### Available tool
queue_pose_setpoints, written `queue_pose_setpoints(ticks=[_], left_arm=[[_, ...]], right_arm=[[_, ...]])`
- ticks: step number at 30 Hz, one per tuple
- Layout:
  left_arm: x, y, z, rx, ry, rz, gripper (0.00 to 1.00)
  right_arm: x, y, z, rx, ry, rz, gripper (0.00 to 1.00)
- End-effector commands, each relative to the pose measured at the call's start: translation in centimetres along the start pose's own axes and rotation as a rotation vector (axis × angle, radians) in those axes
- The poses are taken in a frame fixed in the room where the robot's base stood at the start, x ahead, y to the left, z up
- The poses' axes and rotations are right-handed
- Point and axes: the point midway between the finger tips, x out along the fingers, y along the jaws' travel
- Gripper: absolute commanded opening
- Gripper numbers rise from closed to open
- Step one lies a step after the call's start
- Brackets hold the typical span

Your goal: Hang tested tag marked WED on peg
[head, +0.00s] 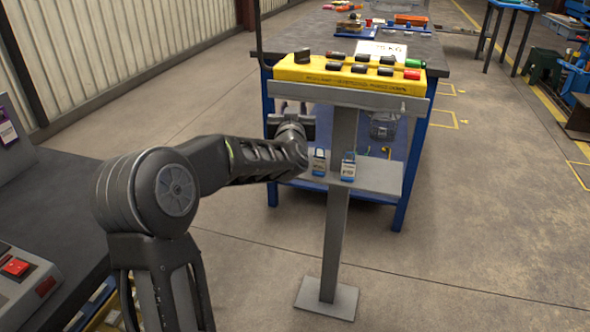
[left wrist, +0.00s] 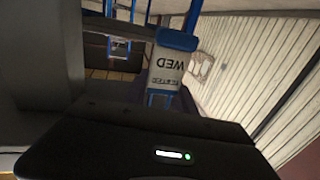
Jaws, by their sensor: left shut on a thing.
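The tag marked WED (left wrist: 166,70) shows in the left wrist view, white with a blue band, its lettering upside down. My left gripper (head: 291,122) is shut on this tag; it is beside the left part of the grey stand in the head view. The tag is hidden there behind my gripper and arm. Two similar blue-and-white tags, a left one (head: 319,162) and a right one (head: 348,167), hang at the front of the stand's shelf (head: 378,178). Their lettering is too small to read surely. Any peg near my gripper is hidden. My right gripper is out of view.
A yellow control box (head: 350,78) with black, red and green controls tops the grey stand (head: 336,235). A blue-framed workbench (head: 455,68) stands behind it. A dark bench with a red-buttoned box (head: 18,268) is at left. Floor right of the stand is clear.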

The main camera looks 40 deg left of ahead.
Motion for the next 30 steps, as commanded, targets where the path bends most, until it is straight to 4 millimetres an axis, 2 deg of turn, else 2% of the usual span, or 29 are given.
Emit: queue_pose_setpoints(ticks=[7, 11, 24, 30], left_arm=[[0.0, 0.0, 0.0, 0.0, 0.001, 0.0, 0.0], [0.0, 0.0, 0.8, 0.0, 0.0, 0.0, 0.0], [0.0, 0.1, 8.4, 0.001, 0.0, 0.001, 0.0], [0.0, 0.0, 9.6, 0.0, 0.002, 0.001, 0.0]], right_arm=[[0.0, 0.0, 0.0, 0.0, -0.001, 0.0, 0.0], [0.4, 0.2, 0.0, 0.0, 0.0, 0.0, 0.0], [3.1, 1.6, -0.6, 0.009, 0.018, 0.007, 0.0], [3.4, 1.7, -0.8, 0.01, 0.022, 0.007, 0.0]])
